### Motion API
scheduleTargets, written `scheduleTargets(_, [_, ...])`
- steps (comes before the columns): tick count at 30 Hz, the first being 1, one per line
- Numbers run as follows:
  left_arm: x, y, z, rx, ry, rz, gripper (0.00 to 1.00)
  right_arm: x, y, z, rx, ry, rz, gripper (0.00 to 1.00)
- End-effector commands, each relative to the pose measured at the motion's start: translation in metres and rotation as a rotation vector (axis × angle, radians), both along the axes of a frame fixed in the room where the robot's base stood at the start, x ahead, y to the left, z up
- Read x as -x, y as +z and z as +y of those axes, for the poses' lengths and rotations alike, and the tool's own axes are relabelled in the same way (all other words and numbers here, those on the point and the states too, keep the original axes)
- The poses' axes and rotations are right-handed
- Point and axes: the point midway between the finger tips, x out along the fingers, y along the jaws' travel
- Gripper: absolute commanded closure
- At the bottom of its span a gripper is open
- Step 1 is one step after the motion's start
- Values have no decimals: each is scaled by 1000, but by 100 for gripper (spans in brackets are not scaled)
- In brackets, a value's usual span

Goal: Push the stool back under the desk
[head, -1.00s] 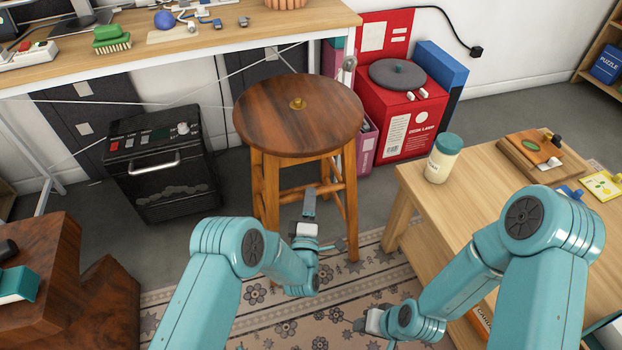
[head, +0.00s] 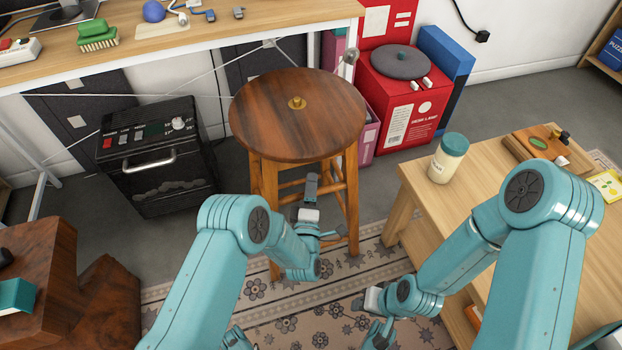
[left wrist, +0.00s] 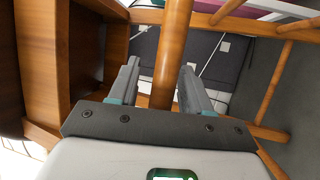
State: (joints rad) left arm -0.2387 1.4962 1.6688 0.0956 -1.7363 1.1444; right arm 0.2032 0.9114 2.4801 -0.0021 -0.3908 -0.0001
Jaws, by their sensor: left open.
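The round wooden stool (head: 297,128) stands upright in front of the desk (head: 215,50), its seat close to the desk's front edge at the right end. My left gripper (head: 311,184) is below the seat, among the stool's legs. In the left wrist view, the open fingers (left wrist: 160,88) have a stool leg (left wrist: 173,55) between them. I cannot tell whether they touch it. My right gripper (head: 373,299) is low beside the wooden table, partly seen, its fingers unclear.
A black oven-like box (head: 160,160) stands left of the stool. A red box (head: 405,105) with a grey disc on top stands right. A low wooden table (head: 415,185) with a jar (head: 448,160) is at the right. A patterned rug (head: 300,310) covers the floor.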

Motion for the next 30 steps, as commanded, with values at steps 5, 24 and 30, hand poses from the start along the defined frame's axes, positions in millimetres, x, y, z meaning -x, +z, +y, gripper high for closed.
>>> scheduleTargets(5, [3, 0, 0, 0, 0, 2, 52, 1, 2, 0, -1, 0, 4, 57])
scheduleTargets(24, [4, 0, 0, 0, 0, 1, 100, 2, 2, 0, -1, 1, 6, 57])
scheduleTargets(30, [2, 0, 5, 0, 1, 1, 100, 2, 2, 0, -1, 1, 6, 57])
